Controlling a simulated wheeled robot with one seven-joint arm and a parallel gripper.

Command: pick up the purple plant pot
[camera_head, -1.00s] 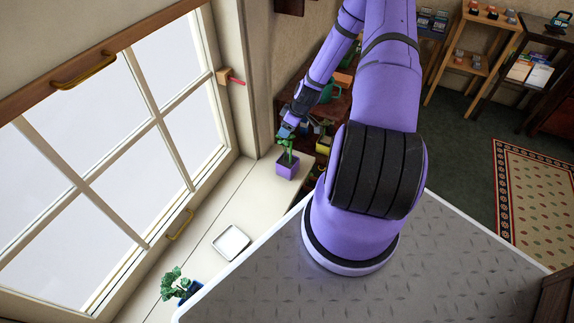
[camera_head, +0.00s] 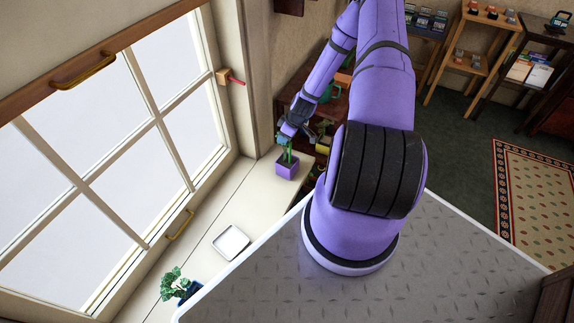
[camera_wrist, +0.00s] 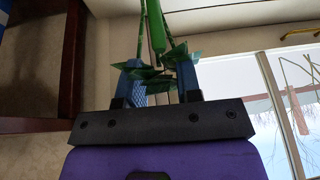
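The purple plant pot (camera_head: 287,168) stands upright on the far end of the pale window sill, with a green plant (camera_head: 288,153) in it. My gripper (camera_head: 289,138) is over the pot at the height of the plant's top and partly hides the leaves. In the wrist view my gripper (camera_wrist: 160,78) has its two blue fingers apart, with green leaves and a stem (camera_wrist: 155,28) in front of and between them. The fingers are at the plant, not on the pot. The pot cannot be made out in the wrist view.
A white square dish (camera_head: 231,243) and a blue pot with a leafy plant (camera_head: 175,285) stand nearer on the sill (camera_head: 205,212). The window is on the left. A dark shelf with several items, including a green watering can (camera_head: 322,95), stands behind the purple pot.

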